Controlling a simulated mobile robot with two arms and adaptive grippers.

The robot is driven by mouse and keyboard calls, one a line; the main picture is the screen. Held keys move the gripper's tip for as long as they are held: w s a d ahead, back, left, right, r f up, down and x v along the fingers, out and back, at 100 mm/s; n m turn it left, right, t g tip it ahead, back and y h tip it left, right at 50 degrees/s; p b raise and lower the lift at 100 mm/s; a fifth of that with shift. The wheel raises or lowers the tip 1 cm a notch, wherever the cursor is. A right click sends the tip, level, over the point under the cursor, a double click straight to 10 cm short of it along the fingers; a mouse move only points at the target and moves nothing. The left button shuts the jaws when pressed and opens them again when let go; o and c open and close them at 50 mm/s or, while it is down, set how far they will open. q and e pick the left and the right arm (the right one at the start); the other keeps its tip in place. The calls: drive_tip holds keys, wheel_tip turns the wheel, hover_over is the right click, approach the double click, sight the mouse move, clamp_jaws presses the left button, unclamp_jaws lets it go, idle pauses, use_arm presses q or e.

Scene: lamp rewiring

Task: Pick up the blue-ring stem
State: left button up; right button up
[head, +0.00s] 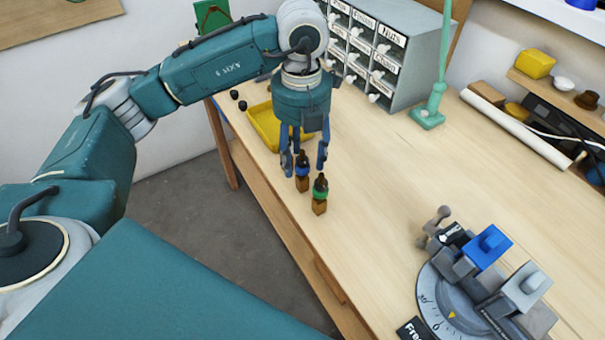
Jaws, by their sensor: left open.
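The blue-ring stem (303,170) stands upright on the bench near its left edge, with a dark top, a blue band and a brown square base. My left gripper (304,166) points down over it, open, with one finger on each side of the stem's upper part. I cannot tell whether the fingers touch it. A similar stem with a green ring (320,193) stands just in front and to the right, close to the blue-ring one. My right gripper is not in view.
A yellow tray (262,128) lies behind the gripper. A grey drawer cabinet (400,60) and a green lamp stand (428,115) are at the back. A round grey fixture with blue and grey blocks (450,300) sits at the front right. The bench middle is clear.

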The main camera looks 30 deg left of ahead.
use_arm(q)
drive_tip(key=shift+f+p, duration=0.4)
drive_tip(key=shift+f, duration=1.35)
drive_tip(key=shift+d, duration=0.1)
clamp_jaws()
drive_tip(key=shift+r, duration=0.1)
drive_tip(key=shift+r, duration=0.15)
